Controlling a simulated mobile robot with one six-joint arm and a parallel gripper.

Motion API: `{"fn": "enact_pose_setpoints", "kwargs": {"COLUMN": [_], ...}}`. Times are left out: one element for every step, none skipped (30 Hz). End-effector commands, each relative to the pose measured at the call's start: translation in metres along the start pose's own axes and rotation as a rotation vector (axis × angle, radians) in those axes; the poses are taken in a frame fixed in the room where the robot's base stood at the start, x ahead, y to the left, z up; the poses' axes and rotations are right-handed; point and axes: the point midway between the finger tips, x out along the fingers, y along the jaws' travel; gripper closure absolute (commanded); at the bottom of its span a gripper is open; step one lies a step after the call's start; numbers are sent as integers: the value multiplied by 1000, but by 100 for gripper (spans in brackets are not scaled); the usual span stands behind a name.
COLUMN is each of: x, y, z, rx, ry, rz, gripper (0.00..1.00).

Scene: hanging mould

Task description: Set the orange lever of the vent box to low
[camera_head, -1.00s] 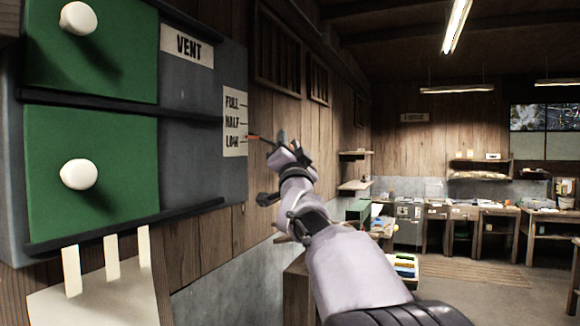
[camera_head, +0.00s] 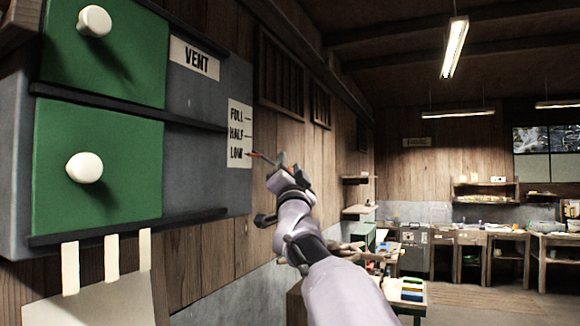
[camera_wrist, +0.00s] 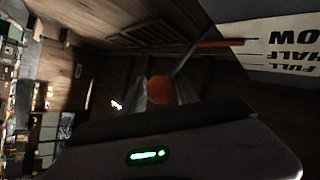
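The grey vent box (camera_head: 208,89) is on the wall at the left of the head view, with a white scale plate (camera_head: 240,147) reading FULL, HALF, LOW from top to bottom. The lever's orange pointer (camera_head: 256,155) is level with the LOW mark. In the wrist view, where the scale is upside down, the pointer (camera_wrist: 220,44) points towards LOW. The lever's round orange knob (camera_wrist: 159,89) sits between the fingers of my gripper (camera_wrist: 162,97), which appear to touch it on both sides. My gripper (camera_head: 277,168) hides the knob in the head view.
Two green panels with white knobs (camera_head: 85,167) are on the box's left part, with dark ledges. A slatted wall vent (camera_head: 280,73) is behind the gripper. Shelves and desks (camera_head: 475,250) stand far back at the right. The air right of my arm is clear.

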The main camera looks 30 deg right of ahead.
Motion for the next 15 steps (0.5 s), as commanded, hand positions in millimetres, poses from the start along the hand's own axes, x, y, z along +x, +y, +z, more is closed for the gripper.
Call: {"fn": "enact_pose_setpoints", "kwargs": {"x": [0, 0, 0, 0, 0, 0, 0, 0, 0, 0, 0, 0, 0, -1, -3], "y": [1, 1, 1, 1, 1, 1, 0, 0, 0, 0, 0, 0, 0, 0, 0], "z": [3, 3, 3, 2, 2, 2, 2, 2, 2, 1, 1, 1, 1, 1, 1], "rx": [0, 0, 0, 0, 0, 0, 0, 0, 0, 0, 0, 0, 0, 0, 0], "ry": [-5, -4, -4, -4, -3, -3, -3, -2, -2, -2, -2, -1, -1, -1, -1], "rz": [2, 2, 1, 1, 1, 1, 1, 1, 0, 0, 0, 0, 0, 0, 0], "gripper": [52, 51, 51, 51, 51, 51, 51, 51, 51, 51, 51, 51, 51, 51, 51]}}
